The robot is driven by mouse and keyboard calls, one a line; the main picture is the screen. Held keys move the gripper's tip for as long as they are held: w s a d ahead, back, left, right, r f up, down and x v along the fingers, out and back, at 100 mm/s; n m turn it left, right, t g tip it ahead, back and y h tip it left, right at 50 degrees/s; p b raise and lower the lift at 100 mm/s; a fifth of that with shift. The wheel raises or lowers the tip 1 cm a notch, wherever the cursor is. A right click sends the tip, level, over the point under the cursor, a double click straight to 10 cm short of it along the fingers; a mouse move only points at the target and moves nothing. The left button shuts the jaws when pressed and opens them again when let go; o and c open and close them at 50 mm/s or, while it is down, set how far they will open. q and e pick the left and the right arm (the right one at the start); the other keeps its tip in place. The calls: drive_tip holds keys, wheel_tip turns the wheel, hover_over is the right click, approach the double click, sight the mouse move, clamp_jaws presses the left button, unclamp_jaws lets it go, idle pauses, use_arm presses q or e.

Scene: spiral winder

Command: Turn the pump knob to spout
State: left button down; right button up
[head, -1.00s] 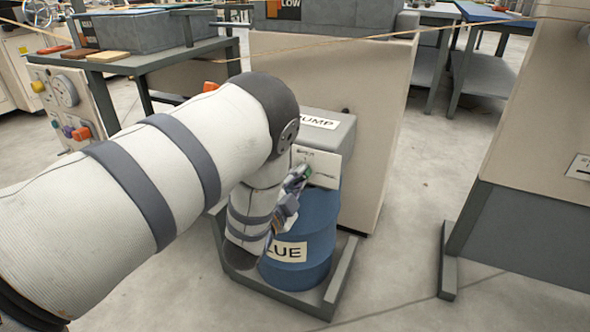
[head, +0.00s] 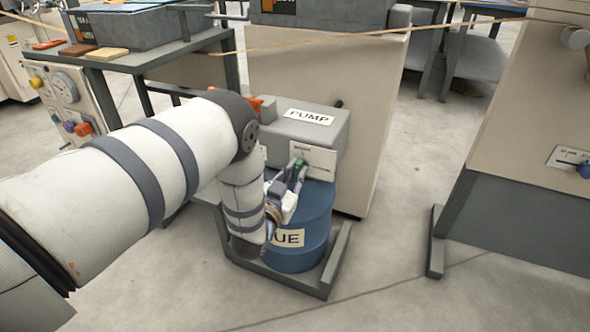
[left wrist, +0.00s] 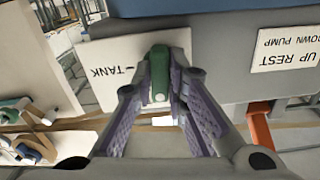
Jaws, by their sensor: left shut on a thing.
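The pump (head: 312,124) is a grey box labelled PUMP on top of a blue drum (head: 306,215). A white plate (head: 318,158) is on its front. The green pump knob (head: 300,167) stands out from this plate, partly hidden by my left gripper (head: 298,172). In the left wrist view the green knob (left wrist: 159,72) is between the fingertips of my left gripper (left wrist: 160,85), which is shut on it. The word TANK shows upside down on the plate (left wrist: 112,66), left of the knob; the label on the other side is hidden. My right gripper is not in view.
The drum stands in a grey low-walled frame (head: 338,260). A beige cabinet (head: 375,120) rises close behind the pump. An orange lever (left wrist: 260,130) is beside the pump in the wrist view. Another beige machine (head: 530,110) stands at right, with open floor (head: 410,210) between.

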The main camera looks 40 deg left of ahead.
use_arm(q)
drive_tip(key=shift+n, duration=0.9)
drive_tip(key=c, duration=1.6)
unclamp_jaws()
drive_tip(key=v, duration=1.2)
